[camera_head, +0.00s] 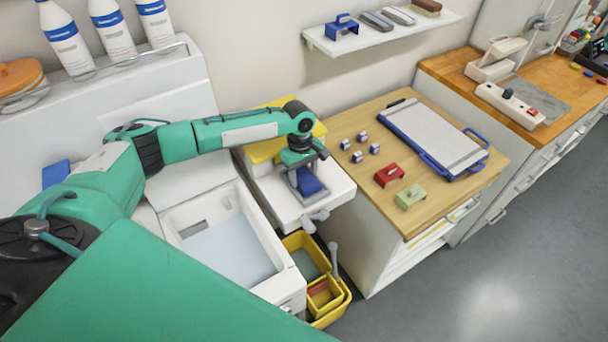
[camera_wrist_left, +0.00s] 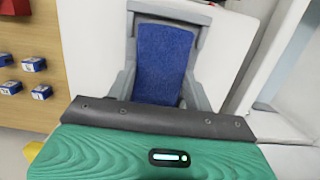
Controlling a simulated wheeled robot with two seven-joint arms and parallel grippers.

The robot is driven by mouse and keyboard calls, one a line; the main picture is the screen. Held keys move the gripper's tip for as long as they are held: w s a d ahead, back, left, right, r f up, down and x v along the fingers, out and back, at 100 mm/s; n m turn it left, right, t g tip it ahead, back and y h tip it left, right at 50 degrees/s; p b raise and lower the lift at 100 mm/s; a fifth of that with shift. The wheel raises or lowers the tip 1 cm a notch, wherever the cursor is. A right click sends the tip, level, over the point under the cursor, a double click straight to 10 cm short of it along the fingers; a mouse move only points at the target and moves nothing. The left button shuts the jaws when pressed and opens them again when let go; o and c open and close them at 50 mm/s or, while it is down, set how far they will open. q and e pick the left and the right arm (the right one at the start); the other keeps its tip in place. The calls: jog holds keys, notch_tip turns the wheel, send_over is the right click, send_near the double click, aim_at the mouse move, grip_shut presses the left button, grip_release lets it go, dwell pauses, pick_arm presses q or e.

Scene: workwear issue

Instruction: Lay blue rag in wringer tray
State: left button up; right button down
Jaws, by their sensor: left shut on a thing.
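My left gripper (camera_head: 306,186) is above a white ledge (camera_head: 335,184) to the right of the sink. Its grey fingers are shut on the blue rag (camera_head: 311,182), which also shows between them in the left wrist view (camera_wrist_left: 163,62). The rag looks flat, with a coarse weave. Whether it touches the white surface below, I cannot tell. I cannot tell for sure which part is the wringer tray; the white ledge under the gripper has grey handle-like parts (camera_head: 316,217) at its front. My right gripper is not in view.
A white sink (camera_head: 225,245) lies left of the gripper. Yellow buckets (camera_head: 327,296) stand on the floor in front. To the right, a wooden counter holds a red block (camera_head: 389,174), a green block (camera_head: 410,196), small blue-white blocks (camera_head: 357,156) and a clipboard-like tray (camera_head: 436,167).

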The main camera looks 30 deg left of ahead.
aim_at(301, 173)
pick_arm(q)
jog(key=shift+f, duration=0.1)
jog(key=o, duration=1)
jog(key=r+b, duration=0.1)
jog(key=r, duration=0.3)
jog(key=a+r+b, duration=0.1)
jog(key=r, duration=0.3)
jog(key=w+r+b, duration=0.1)
jog(key=r, duration=0.3)
jog(key=shift+a+r, duration=0.1)
jog(key=shift+a, duration=0.2)
